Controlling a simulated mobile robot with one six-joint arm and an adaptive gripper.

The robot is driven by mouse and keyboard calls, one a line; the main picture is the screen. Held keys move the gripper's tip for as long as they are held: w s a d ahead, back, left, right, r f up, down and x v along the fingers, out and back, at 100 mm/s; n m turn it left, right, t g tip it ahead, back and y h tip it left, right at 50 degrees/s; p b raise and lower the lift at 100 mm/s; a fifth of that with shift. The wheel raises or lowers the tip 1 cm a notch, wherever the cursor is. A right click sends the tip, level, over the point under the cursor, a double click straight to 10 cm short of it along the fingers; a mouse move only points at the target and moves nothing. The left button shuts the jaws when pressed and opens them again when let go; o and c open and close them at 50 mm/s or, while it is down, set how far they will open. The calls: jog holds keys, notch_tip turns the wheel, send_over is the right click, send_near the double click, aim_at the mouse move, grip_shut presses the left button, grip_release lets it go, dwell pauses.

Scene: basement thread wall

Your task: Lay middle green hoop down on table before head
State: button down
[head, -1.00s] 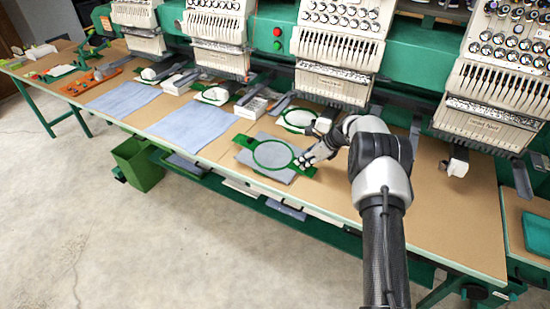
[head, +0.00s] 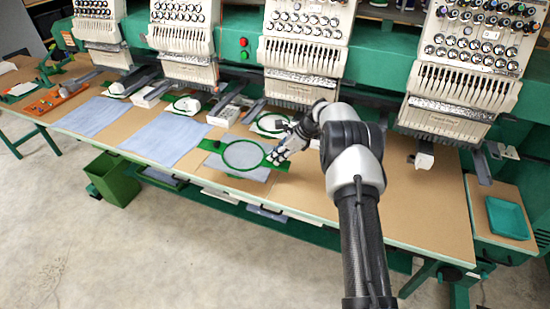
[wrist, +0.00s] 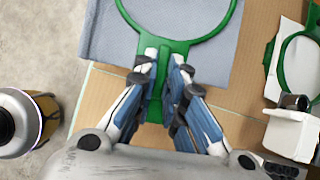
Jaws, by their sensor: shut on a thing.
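My gripper (head: 277,157) is shut on the tab of a green hoop (head: 211,145) near the table's front edge. In the wrist view the green tab (wrist: 172,47) runs between the two fingers, and the ring opens ahead of them. The hoop lies flat over a grey-blue cloth (wrist: 110,40) on the tan table (head: 415,215). I cannot tell whether the hoop touches the cloth or hangs just above it. The fingers cover part of the tab.
Another green hoop (head: 188,103) and one with white cloth (head: 272,124) are behind, by the machine heads. Blue cloths (head: 178,138) lie to the left. A green bin (head: 113,178) stands below the front edge. The table to the right is clear up to a teal tray (head: 507,217).

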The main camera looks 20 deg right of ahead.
jog(key=s+a+r+n+g+h, duration=0.25)
jog(key=s+r+n+g, duration=0.25)
jog(key=s+r+n, duration=0.35)
jog(key=s+a+r+n+g+h, duration=0.1)
jog(key=s+a+r+n+g, duration=0.4)
jog(key=s+n, duration=0.55)
jog(key=s+d+f+n+t+h, duration=0.15)
jog(key=d+f+n, duration=0.35)
jog(key=d, duration=0.9)
jog(key=s+d+f+n+t+h+p, duration=0.1)
jog(key=d+f+n+h, duration=0.4)
jog(key=d, duration=0.8)
jog(key=s+d+f+n+t, duration=0.15)
jog(key=d+f+n, duration=0.35)
jog(key=d, duration=0.9)
jog(key=shift+a+f+n+g+b, duration=0.15)
jog(key=shift+f+n+g+b, duration=0.1)
jog(key=shift+f+b, duration=0.65)
jog(key=shift+a+f+n+g+b, duration=0.15)
jog(key=shift+f+g+b, duration=0.1)
jog(key=shift+f+b, duration=0.6)
jog(key=shift+f, duration=0.3)
jog(key=c, duration=1.6)
grip_release()
